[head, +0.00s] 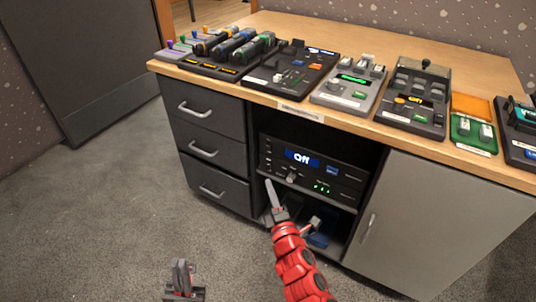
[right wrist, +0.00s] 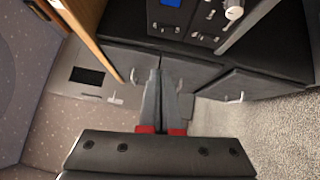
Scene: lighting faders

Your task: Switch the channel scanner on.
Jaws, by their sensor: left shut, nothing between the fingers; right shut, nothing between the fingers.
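A black unit (head: 268,153) sits in the open shelf of the desk, its blue display (head: 302,159) reading "Off". It has a pale knob (head: 292,178) and small green lights; its label is too small to read, so I cannot confirm it is the channel scanner. It also shows upside down at the top of the right wrist view (right wrist: 193,22). My right gripper (head: 270,185) is shut and empty, pointing up before the unit's lower left; contact is unclear. My left gripper (head: 182,266) is shut and empty, low over the carpet.
Several control panels line the desk top (head: 300,32), including a grey one with a green display (head: 352,79) and a black one with a yellow display (head: 416,99). Drawers (head: 205,150) flank the shelf on the left, a closed grey door (head: 430,215) on the right. Carpet in front is clear.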

